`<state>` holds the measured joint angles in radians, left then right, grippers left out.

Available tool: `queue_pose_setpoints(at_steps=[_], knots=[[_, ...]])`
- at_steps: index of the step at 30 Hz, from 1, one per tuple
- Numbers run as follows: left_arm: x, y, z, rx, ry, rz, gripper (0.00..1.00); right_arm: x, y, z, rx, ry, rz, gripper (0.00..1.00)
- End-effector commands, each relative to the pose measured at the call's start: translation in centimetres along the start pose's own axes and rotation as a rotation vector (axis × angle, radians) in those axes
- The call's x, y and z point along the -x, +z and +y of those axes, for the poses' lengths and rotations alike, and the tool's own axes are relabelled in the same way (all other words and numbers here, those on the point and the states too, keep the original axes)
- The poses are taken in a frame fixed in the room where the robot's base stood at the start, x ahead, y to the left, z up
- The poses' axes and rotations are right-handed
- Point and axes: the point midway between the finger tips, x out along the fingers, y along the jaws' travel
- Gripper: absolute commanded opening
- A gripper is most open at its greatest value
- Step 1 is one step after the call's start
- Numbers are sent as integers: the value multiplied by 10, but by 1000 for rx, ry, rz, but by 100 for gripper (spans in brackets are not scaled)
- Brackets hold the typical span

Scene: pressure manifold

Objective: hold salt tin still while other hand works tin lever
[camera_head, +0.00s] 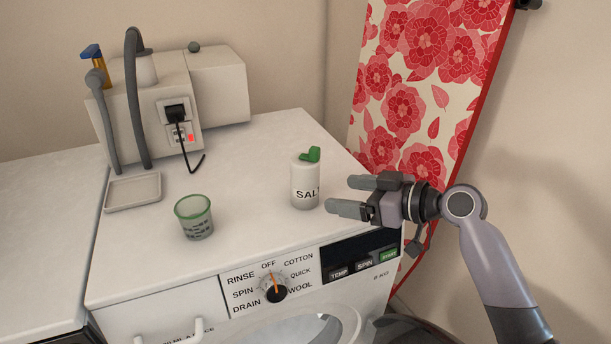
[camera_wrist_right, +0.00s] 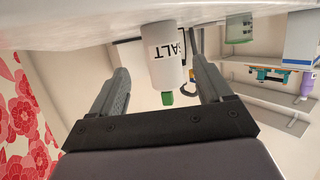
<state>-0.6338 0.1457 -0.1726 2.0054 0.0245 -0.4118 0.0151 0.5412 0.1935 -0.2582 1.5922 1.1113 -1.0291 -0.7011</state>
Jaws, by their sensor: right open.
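The salt tin (camera_head: 304,186) is a white cylinder marked SALT, standing upright on the washing machine's top. Its green lever (camera_head: 310,154) sits on the tin's top and sticks up at one side. My right gripper (camera_head: 340,194) is open just right of the tin, its fingers pointing at it and apart from it in the head view. In the right wrist view the tin (camera_wrist_right: 166,55) appears upside down, beyond and between the open fingers, with the green lever (camera_wrist_right: 167,99) lowest. My left gripper is not in view.
A green-rimmed clear cup (camera_head: 194,218) stands left of the tin. A shallow tray (camera_head: 133,192) and a white appliance (camera_head: 158,100) with a plugged-in cable are at the back left. A red floral hanging (camera_head: 410,95) is behind my right arm. The machine top between cup and tin is clear.

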Motion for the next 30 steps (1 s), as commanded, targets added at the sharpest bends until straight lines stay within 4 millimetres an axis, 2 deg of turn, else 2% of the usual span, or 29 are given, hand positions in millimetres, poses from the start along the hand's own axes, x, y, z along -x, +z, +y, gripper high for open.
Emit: queue_pose_setpoints(at_steps=[7, 13, 18, 24, 30], knots=[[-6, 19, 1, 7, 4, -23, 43, -34, 3, -1, -2, -1, 0, 79], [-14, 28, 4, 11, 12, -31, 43, -64, 4, -1, -1, -1, -1, 79], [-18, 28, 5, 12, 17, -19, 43, -83, 3, -1, 0, 0, 0, 79], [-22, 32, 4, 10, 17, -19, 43, -93, 1, -1, 0, 0, -1, 79], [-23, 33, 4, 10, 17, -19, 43, -95, 0, -1, 0, 1, -1, 79]])
